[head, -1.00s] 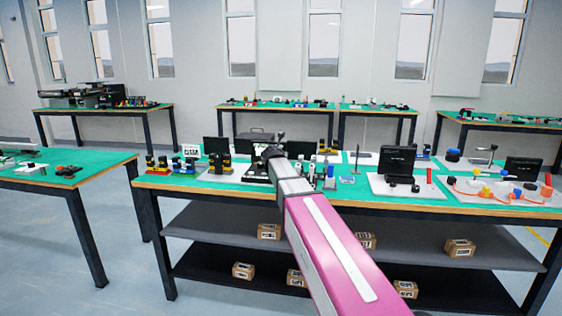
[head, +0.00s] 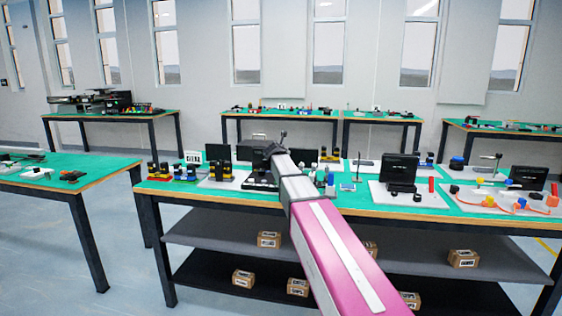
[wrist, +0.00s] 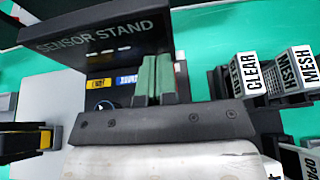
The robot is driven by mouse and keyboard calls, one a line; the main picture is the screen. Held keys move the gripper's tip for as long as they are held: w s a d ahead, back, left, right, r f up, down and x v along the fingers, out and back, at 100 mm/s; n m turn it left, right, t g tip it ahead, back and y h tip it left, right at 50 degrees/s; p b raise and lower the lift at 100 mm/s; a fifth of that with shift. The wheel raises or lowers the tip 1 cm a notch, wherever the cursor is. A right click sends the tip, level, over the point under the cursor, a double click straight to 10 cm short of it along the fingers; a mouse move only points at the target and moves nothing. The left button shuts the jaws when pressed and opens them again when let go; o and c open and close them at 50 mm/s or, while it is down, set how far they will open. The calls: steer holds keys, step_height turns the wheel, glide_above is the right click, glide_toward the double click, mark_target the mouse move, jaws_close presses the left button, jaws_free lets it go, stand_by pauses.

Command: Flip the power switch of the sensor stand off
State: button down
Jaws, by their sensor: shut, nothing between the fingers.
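The sensor stand (wrist: 105,38) fills the upper left of the wrist view, with its name printed on a dark upright panel. Below the panel, its dark face carries a yellow label (wrist: 98,83), a blue and white label (wrist: 126,79) and a round knob (wrist: 104,105). I cannot make out the power switch; my fingers and gripper body cover part of this face. My gripper (wrist: 156,76) is shut and empty, its green-padded fingers together in front of the stand. I cannot tell if they touch it. In the head view my gripper is small, over the middle bench.
A black and yellow device (wrist: 25,138) is at the left. The green-topped bench (head: 350,202) also holds a black monitor (head: 398,170) farther right.

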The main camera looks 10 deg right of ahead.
steer(key=shift+r, duration=0.15)
steer(key=shift+r, duration=0.6)
steer(key=shift+s, duration=0.1)
steer(key=s+a+r, duration=0.2)
steer(key=s+r, duration=0.5)
steer(key=r, duration=0.3)
steer(key=shift+s+a+r, duration=0.2)
steer(key=shift+a+r, duration=0.05)
stand_by(0.3)
